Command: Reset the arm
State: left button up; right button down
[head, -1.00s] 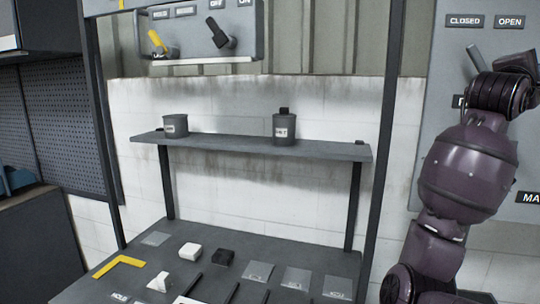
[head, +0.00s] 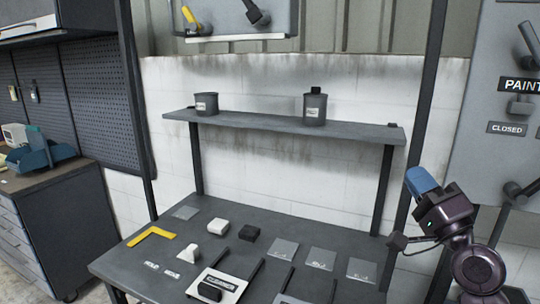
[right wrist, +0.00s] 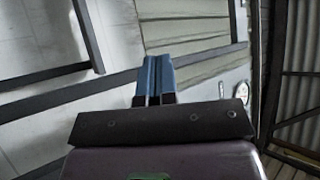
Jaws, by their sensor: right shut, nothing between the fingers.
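My right gripper (head: 421,181) is in the right of the head view, its blue fingers pointing up and to the left, in front of the wall and beside the dark frame post. In the right wrist view its blue fingers (right wrist: 154,78) lie together with nothing between them. It touches no object that I can see. My left gripper is in neither view now.
A dark table (head: 215,207) holds a yellow angle piece (head: 152,237), small blocks and several flat plates. A shelf (head: 285,131) carries two grey canisters. A panel with levers (head: 513,75) stands at the right, close to my right arm. A drawer cabinet (head: 62,215) stands at the left.

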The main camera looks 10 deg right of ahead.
jog(key=s+a+f+n+g+h, duration=0.1)
jog(key=s+a+f+n+g, duration=0.2)
jog(key=f, duration=0.5)
jog(key=s+f+n+g+h, duration=0.1)
jog(key=s+f+n+g, duration=0.2)
jog(key=f, duration=0.5)
jog(key=s+a+f+n+g+h, duration=0.1)
jog(key=s+a+f+g, duration=0.15)
jog(key=f+g, duration=0.4)
jog(key=s+d+f+n+g+h, duration=0.15)
jog(key=s+f+g, duration=0.25)
jog(key=s+f, duration=0.4)
jog(key=s+f+n+g+h, duration=0.25)
jog(key=s+f, duration=0.35)
jog(key=s, duration=0.5)
jog(key=w+f+t, duration=0.7)
jog(key=w+f, duration=0.1)
jog(key=f, duration=0.2)
jog(key=shift+f, duration=0.25)
jog(key=shift+d, duration=0.1)
